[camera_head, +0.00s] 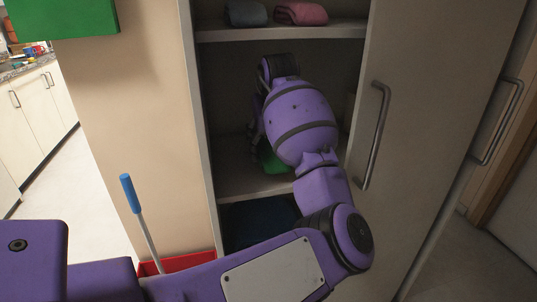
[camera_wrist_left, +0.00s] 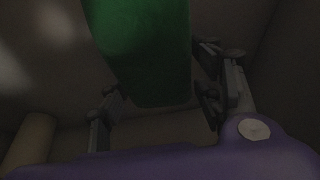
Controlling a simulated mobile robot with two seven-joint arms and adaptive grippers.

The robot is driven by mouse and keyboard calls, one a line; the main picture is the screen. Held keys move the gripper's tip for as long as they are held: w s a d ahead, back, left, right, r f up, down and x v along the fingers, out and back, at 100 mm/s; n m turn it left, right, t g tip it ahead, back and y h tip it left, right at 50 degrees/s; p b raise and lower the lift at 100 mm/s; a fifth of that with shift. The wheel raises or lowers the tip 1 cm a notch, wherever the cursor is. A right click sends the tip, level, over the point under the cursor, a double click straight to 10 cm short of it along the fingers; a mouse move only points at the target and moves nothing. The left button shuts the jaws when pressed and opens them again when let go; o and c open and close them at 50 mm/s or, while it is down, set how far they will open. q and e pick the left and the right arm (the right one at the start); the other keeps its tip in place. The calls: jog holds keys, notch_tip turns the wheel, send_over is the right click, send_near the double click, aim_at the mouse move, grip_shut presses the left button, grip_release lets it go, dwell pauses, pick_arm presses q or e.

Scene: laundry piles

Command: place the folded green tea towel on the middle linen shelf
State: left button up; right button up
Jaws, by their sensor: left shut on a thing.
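The green tea towel (camera_head: 272,160) shows only in part in the head view, behind my left arm, just above the middle shelf (camera_head: 235,184) inside the cupboard. In the left wrist view the towel (camera_wrist_left: 142,50) is a large, dim green bundle between the fingers. My left gripper (camera_wrist_left: 160,98) is shut on it. In the head view my wrist hides most of the gripper (camera_head: 259,140). Whether the towel touches the shelf board I cannot tell. My right gripper is not in view.
The upper shelf (camera_head: 290,31) holds a blue-grey rolled towel (camera_head: 245,13) and a pink one (camera_head: 300,12). Dark blue cloth (camera_head: 258,218) lies below the middle shelf. The cupboard door (camera_head: 425,75) stands at the right. A red bucket (camera_head: 190,262) with a blue-ended handle (camera_head: 130,193) stands at the left.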

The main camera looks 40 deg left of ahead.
pick_arm(q)
jog(key=shift+w+a+f, duration=0.15)
jog(key=shift+f, duration=0.15)
notch_tip(320, 180, down, 3)
jog(key=shift+r, duration=0.1)
jog(key=shift+f, duration=0.35)
jog(key=o, duration=0.9)
jog(key=shift+f, duration=0.1)
jog(key=shift+c, duration=0.2)
jog(key=shift+o, duration=1.4)
jog(key=shift+f, duration=0.15)
